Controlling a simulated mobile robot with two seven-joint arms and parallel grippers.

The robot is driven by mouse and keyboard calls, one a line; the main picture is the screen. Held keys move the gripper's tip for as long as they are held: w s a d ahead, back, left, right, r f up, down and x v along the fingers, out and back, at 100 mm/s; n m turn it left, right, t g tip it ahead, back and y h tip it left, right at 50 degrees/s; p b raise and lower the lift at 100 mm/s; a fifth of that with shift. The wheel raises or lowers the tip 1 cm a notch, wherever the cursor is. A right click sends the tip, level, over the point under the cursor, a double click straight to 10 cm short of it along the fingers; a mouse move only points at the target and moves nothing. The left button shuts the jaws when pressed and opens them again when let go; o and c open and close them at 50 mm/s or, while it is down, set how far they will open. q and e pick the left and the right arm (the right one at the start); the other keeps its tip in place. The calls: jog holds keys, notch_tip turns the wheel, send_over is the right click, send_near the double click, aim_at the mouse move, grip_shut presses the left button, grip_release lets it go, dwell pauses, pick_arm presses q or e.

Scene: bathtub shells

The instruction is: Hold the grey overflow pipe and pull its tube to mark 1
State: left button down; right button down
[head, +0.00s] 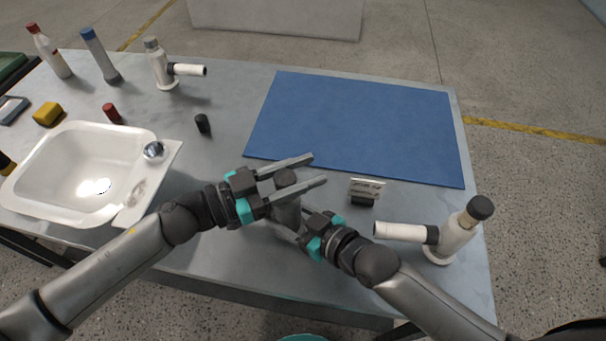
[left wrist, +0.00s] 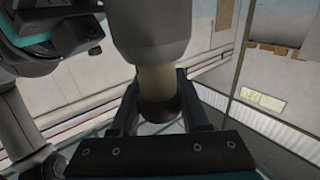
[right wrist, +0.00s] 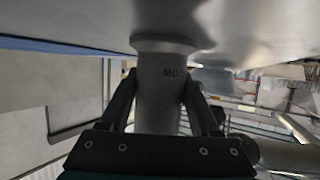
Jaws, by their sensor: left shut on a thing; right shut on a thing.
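The grey overflow pipe (head: 287,214) stands near the front middle of the table, under a dark round cap (head: 286,177). My left gripper (head: 312,170) comes in from the left with its fingers on both sides of the pipe. In the left wrist view a beige tube (left wrist: 157,82) shows below a thick grey part, with a dark end between the fingers; the gripper is shut on it. My right gripper (right wrist: 162,95) is shut on the grey body, marked with letters, near its flange. The mark number on the tube cannot be read.
A small card (head: 367,188) in a black holder stands right of the grippers. A white pipe (head: 448,240) stands at the right, another (head: 160,72) at the back left. A white basin (head: 55,150) is left. The blue mat (head: 360,125) is clear.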

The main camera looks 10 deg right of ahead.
pick_arm(q)
jog(key=shift+r, duration=0.2)
jog(key=shift+c, duration=1.9)
grip_release()
jog(key=v, duration=1.2)
pick_arm(e)
jog(key=shift+c, duration=0.2)
grip_release()
jog(key=shift+s+d, duration=0.1)
